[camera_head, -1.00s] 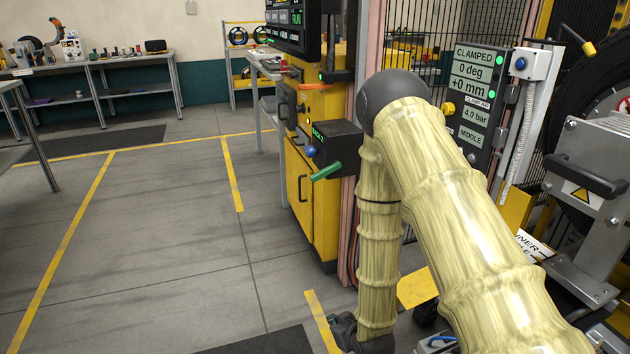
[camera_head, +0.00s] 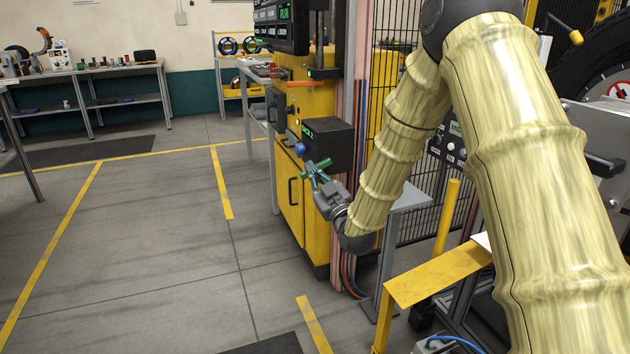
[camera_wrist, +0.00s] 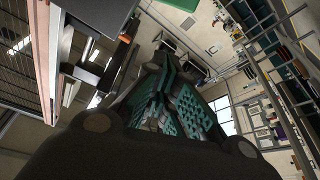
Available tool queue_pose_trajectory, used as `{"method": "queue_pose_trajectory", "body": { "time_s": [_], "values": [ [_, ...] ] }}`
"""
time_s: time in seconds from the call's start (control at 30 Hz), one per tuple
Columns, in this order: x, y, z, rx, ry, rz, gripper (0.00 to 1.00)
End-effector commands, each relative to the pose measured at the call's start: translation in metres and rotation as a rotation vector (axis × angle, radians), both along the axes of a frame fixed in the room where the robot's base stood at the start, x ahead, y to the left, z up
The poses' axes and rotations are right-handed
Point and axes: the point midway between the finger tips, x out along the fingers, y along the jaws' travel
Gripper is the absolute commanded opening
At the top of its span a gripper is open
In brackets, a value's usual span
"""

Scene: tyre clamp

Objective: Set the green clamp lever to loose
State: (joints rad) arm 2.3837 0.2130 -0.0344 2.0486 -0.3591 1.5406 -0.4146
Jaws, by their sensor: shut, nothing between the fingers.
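The green clamp lever (camera_head: 323,163) sticks out low on the front of a black box (camera_head: 328,143) beside the yellow cabinet in the head view. My gripper (camera_head: 312,171) is shut with nothing between its fingers. Its teal-padded fingertips are right at the lever and overlap it in the picture; I cannot tell whether they touch. In the wrist view the shut fingers (camera_wrist: 180,110) fill the middle, and I cannot make out the lever there. The clamp's status panel (camera_head: 447,150) is mostly hidden behind my arm.
The yellow cabinet (camera_head: 296,195) stands behind. A grey table (camera_head: 405,200) and a yellow rail (camera_head: 440,275) lie to the right. The floor at left is open.

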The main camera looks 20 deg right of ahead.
Motion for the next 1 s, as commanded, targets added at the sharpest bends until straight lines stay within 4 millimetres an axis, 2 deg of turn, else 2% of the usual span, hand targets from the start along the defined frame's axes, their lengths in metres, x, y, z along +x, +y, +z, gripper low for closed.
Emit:
{"method": "queue_pose_trajectory", "body": {
  "time_s": [0.43,0.5,0.7,1.0],
  "values": [
    [0.070,0.011,0.021,0.000,0.000,0.000,0.00],
    [0.069,0.006,0.005,0.001,0.005,-0.002,0.00],
    [0.068,-0.001,-0.011,0.001,0.003,-0.001,0.00],
    [0.068,-0.004,-0.016,0.001,0.003,0.000,0.00]
  ]
}}
